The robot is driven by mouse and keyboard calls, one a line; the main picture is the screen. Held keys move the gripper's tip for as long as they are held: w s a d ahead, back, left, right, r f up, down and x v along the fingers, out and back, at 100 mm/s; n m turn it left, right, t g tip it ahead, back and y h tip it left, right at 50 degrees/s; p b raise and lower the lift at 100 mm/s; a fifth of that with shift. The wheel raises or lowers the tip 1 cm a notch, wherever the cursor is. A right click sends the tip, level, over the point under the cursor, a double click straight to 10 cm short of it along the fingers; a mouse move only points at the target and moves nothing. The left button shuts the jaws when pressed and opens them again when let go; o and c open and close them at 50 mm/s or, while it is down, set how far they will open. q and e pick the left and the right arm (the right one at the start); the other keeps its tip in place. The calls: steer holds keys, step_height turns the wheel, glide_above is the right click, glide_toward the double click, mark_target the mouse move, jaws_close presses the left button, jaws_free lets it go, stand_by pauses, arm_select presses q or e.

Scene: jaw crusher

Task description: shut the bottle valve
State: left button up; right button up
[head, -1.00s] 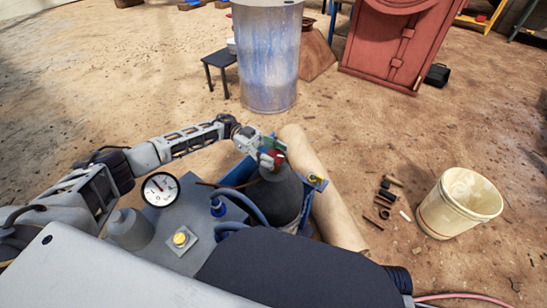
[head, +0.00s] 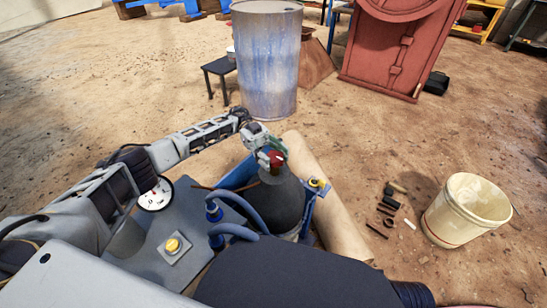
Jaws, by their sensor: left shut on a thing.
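The dark grey gas bottle (head: 279,203) stands upright in a blue holder (head: 238,174), just beyond my own body. Its red valve handwheel (head: 277,157) is at the top of the bottle. My left gripper (head: 272,158) reaches in from the left and is shut on the red valve. The gripper's fingers hide part of the valve and the bottle's neck. I cannot tell from the picture how far the valve is turned. My right gripper is not in view.
A tan roll (head: 331,208) lies right of the bottle. A cream bucket (head: 466,210) and several small dark pieces (head: 388,205) are on the dirt floor at the right. A metal drum (head: 267,60), a black stool (head: 219,68) and a red machine part (head: 401,45) stand farther back.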

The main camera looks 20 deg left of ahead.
mark_target(274, 155)
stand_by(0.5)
arm_select(q)
steer(key=o, duration=1)
steer(key=shift+o, duration=0.2)
steer(key=shift+r, duration=5)
